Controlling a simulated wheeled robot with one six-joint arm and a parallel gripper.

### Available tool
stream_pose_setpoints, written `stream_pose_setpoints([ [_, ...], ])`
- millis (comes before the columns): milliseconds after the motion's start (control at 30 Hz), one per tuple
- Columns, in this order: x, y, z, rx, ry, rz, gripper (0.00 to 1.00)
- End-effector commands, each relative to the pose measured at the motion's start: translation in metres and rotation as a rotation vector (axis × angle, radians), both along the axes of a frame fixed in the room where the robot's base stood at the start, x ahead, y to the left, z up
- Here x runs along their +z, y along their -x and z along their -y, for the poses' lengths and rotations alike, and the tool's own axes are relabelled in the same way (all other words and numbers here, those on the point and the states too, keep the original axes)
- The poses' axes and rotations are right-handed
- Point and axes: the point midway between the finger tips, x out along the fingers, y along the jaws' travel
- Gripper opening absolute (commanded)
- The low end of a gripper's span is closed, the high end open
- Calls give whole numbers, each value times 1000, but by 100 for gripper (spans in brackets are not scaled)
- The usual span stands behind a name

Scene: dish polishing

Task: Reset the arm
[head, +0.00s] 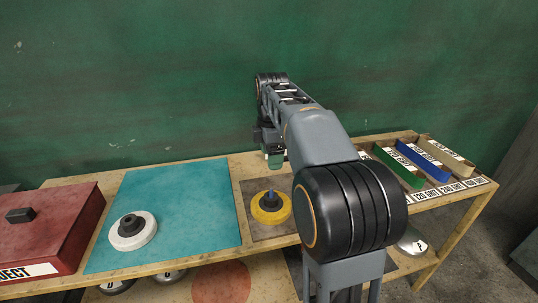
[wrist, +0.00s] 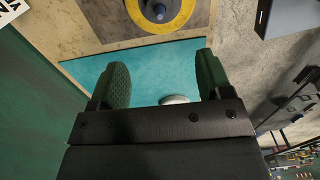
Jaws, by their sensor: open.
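My gripper (wrist: 162,82) shows in the wrist view with its two green pads spread wide apart and nothing between them. In the head view my arm reaches over the table, and the gripper (head: 274,158) hangs near the table's back edge, partly hidden by the arm. A yellow polishing pad with a dark hub (head: 270,207) lies on a brown square just in front of the gripper. It also shows at the top of the wrist view (wrist: 183,18). A white pad with a black knob (head: 133,231) lies on the teal mat (head: 190,190).
A red box with a black handle (head: 50,235) stands at the left, with a partly visible "JECT" label. Green (head: 399,166), blue (head: 425,162) and tan (head: 446,155) blocks lie in labelled slots at the right. A green wall (head: 150,80) rises behind the table.

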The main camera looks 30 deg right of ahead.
Motion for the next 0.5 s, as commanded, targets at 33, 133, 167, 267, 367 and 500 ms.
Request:
stream_pose_setpoints([
  [33,0,0,0,0,0,0,72],
  [133,0,0,0,0,0,0,72],
  [167,0,0,0,0,0,0,72],
  [267,0,0,0,-22,0,0,72],
  [367,0,-4,1,-124,4,24,72],
  [500,-27,-9,2,-433,0,50,72],
])
